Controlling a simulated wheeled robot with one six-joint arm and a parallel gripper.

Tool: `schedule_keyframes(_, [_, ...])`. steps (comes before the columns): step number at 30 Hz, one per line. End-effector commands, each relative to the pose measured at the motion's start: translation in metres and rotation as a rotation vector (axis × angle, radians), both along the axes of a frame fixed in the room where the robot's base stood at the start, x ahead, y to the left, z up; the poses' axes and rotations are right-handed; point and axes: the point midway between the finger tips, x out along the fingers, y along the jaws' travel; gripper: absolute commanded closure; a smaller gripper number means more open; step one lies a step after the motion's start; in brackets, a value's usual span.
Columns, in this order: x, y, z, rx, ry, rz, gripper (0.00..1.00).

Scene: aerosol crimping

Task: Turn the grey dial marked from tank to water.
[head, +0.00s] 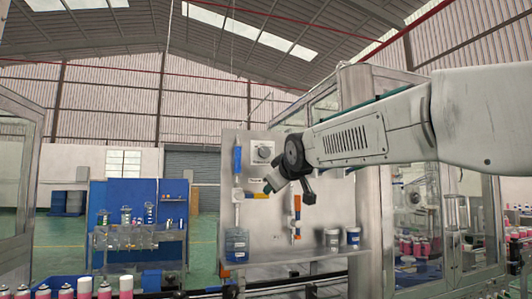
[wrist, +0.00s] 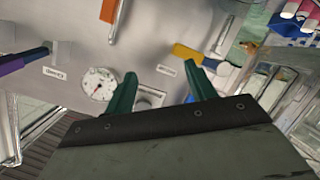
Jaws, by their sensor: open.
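A grey round dial (head: 263,152) sits on a pale square plate high on the upright panel (head: 340,190) in the head view. My gripper (head: 280,185) is in front of the panel, below and right of that dial. In the wrist view my gripper (wrist: 160,82) has its two green fingers spread wide with nothing held between them. A greyish round part on a pale plate (wrist: 150,97) shows low between the fingers, partly hidden by the gripper body; I cannot tell whether it is the dial. The dial's markings are too small to read.
A yellow handle (wrist: 187,53) is near the right finger. A blue-topped tube (head: 237,160) and an orange-banded tube (head: 297,215) are on the panel. A blue-filled container (head: 236,246) stands on the shelf.

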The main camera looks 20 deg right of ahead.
Motion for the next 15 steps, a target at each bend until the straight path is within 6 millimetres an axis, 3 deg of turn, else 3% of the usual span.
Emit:
schedule_keyframes(1, [0.009, 0.002, 0.036, -0.045, -0.103, 0.022, 0.45])
schedule_keyframes(3, [0.009, 0.004, 0.074, -0.104, -0.213, 0.042, 0.45])
schedule_keyframes(4, [0.009, 0.005, 0.084, -0.123, -0.246, 0.048, 0.45])
schedule_keyframes(10, [0.018, 0.007, 0.096, -0.182, -0.303, 0.064, 0.45])
schedule_keyframes(15, [0.044, 0.007, 0.095, -0.181, -0.3, 0.064, 0.45])
